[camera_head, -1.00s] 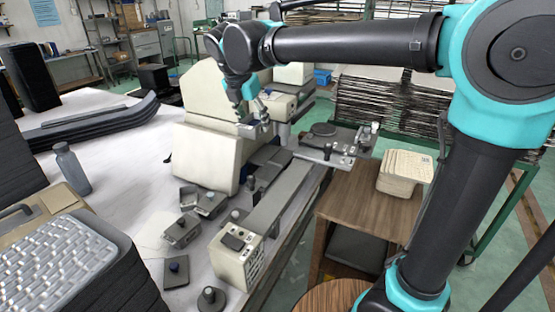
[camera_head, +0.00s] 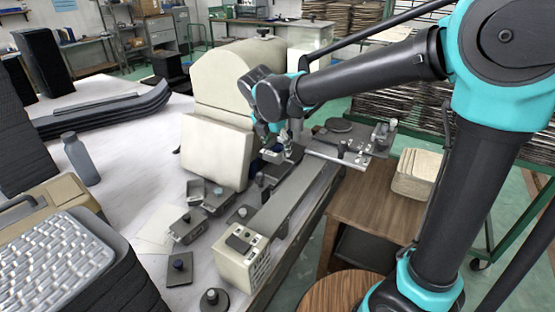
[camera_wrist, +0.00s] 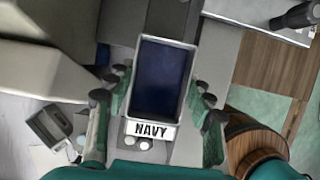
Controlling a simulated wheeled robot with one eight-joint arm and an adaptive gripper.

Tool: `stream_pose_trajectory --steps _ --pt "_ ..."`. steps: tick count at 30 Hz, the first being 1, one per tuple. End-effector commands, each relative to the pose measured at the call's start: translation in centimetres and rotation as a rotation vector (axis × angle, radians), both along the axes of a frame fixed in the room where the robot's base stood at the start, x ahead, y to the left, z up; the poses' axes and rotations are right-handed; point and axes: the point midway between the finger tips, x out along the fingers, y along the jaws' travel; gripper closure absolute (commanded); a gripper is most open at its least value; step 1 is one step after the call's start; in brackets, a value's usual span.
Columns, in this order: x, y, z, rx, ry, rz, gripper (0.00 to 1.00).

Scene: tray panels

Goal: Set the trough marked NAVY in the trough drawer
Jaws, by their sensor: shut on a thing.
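The trough marked NAVY (camera_wrist: 160,85) is a light-rimmed rectangular tray with a dark blue inside and a white front label. It shows upright in the wrist view, label toward the bottom. My gripper (camera_wrist: 162,92) is shut on its two long sides, with dark finger pads at left and right. In the head view my gripper (camera_head: 279,150) is low over the far part of the bench, beside the cream machine (camera_head: 215,150). The trough is small and partly hidden there. I cannot make out for certain which part is the trough drawer.
A long grey rail (camera_head: 295,200) runs along the bench edge to a cream box (camera_head: 243,258). Several small metal blocks with knobs, one of them a grey block (camera_head: 188,228), stand left of it. A wooden side table (camera_head: 375,220) stands at right.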

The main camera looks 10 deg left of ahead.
Motion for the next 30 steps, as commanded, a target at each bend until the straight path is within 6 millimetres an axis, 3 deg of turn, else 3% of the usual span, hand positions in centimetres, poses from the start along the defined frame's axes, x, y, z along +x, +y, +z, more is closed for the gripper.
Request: stream_pose_trajectory --steps 14,26,27,30 --pt "0.0 0.0 -4.9 0.000 0.000 0.000 0.87" --pt "0.0 0.0 -5.3 0.000 0.000 0.000 0.87" --pt "0.0 0.0 -5.4 0.000 0.000 0.000 0.45" --pt "0.0 0.0 -5.3 0.000 0.000 0.000 0.32"
